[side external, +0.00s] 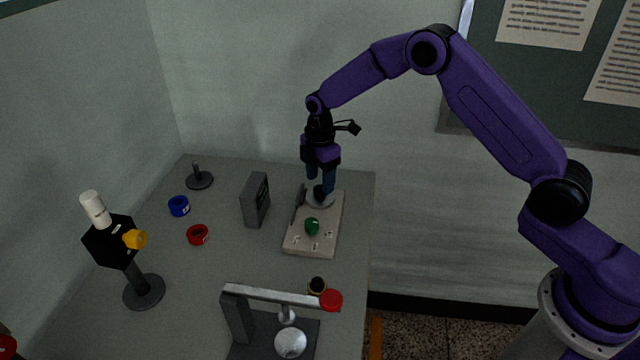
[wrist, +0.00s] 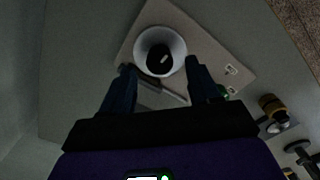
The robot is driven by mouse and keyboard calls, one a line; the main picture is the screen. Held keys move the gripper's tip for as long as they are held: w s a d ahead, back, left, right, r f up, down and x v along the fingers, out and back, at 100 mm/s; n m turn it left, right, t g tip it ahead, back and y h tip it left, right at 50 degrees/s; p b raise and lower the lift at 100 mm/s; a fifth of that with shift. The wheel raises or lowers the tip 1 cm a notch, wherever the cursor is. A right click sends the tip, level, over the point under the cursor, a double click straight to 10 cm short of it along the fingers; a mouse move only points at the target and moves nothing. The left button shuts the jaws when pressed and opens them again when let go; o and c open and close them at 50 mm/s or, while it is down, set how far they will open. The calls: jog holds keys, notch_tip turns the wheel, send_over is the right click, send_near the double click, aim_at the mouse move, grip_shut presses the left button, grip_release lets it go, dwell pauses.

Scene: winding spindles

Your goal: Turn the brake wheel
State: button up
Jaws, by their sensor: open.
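My gripper (side external: 321,184) points down over the far end of a pale board (side external: 298,245). In the wrist view my gripper (wrist: 160,66) is open, with one dark blue finger at each side. Between and beyond the fingertips is a round whitish dish-like piece (wrist: 145,38) with a dark centre. The piece shows partly under my gripper in the side view (side external: 321,201). I cannot tell whether the fingers touch it. A green knob (side external: 312,226) sits nearer on the board. Which part is the brake wheel is not clear from the frames.
A dark lever (side external: 298,205) rises beside the dish. A grey box (side external: 255,200) stands left of the board. A lever press (side external: 270,295) with a red knob (side external: 331,300) stands in front. Blue (side external: 179,206) and red (side external: 198,235) rings lie left, near a black stand (side external: 108,243) with a yellow knob.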

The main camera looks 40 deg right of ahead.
aim_at(320, 194)
jog(key=shift+f, duration=1.25)
jog(key=c, duration=1)
jog(key=shift+c, duration=0.2)
